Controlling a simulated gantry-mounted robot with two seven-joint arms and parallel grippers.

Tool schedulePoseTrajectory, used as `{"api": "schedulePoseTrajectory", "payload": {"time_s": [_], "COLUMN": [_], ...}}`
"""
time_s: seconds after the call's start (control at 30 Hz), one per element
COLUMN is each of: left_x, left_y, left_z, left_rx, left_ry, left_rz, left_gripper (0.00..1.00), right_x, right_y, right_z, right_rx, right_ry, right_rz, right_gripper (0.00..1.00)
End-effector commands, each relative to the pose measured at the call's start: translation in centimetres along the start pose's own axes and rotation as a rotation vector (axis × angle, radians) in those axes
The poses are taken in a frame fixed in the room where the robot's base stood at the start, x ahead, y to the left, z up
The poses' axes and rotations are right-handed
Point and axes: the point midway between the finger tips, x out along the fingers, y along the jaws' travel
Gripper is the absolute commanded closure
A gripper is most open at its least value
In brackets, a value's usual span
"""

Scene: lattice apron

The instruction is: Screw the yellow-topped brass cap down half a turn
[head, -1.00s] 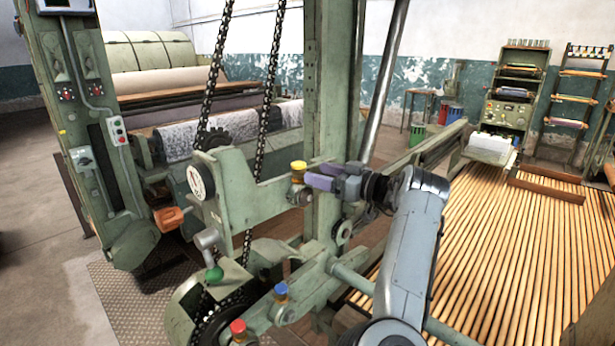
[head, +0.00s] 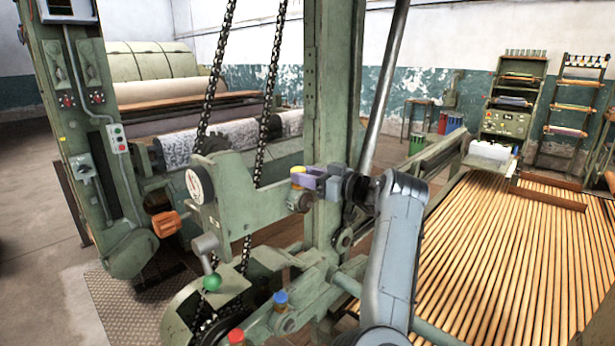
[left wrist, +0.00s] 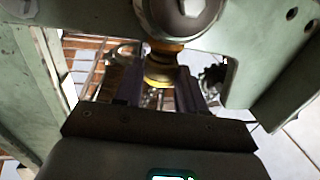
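The yellow-topped brass cap (head: 297,170) sits on a small fitting at the end of the green machine bracket, left of the upright post. My left gripper (head: 304,179) reaches in from the right, its purple fingers at the height of the cap and on either side of it. In the left wrist view the brass cap (left wrist: 161,72) shows between the two dark fingers (left wrist: 160,88). The fingers are apart and look open; I cannot make out a firm contact. The near finger hides part of the cap in the head view. My right gripper is not in view.
A blue cap (head: 281,298), a red cap (head: 236,336) and a green knob (head: 212,282) are lower on the machine. The green post (head: 331,110) stands close behind my gripper. Chains (head: 212,90) hang to the left. An orange handle (head: 167,223) sticks out further left.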

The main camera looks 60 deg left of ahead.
Motion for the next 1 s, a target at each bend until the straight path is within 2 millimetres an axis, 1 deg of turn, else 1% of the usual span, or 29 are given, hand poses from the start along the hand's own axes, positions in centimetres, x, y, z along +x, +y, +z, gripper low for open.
{"api": "schedulePoseTrajectory", "payload": {"time_s": [0.03,0.1,0.13,0.27,0.37,0.63,0.8,1.0], "left_x": [0.0,0.0,0.0,0.1,0.3,0.3,0.2,0.1], "left_y": [0.0,0.0,0.0,-0.1,-0.2,-0.7,-0.8,-0.8], "left_z": [0.0,0.0,0.0,0.0,-0.1,0.0,0.0,0.1], "left_rx": [0.000,0.000,0.000,0.001,0.002,0.001,0.001,0.001], "left_ry": [0.000,0.000,0.000,0.001,0.001,-0.001,-0.001,-0.001], "left_rz": [0.000,0.000,0.000,0.011,0.042,0.205,0.267,0.277], "left_gripper": [0.79,0.90,0.91,0.91,0.91,0.91,0.91,0.91], "right_x": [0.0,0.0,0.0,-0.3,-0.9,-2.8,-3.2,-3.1], "right_y": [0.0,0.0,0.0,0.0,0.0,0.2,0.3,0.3], "right_z": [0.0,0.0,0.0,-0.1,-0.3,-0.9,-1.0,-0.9], "right_rx": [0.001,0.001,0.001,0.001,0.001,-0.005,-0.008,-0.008], "right_ry": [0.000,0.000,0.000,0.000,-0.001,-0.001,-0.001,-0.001], "right_rz": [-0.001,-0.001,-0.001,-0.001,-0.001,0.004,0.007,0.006], "right_gripper": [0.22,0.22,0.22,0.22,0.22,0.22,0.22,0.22]}}
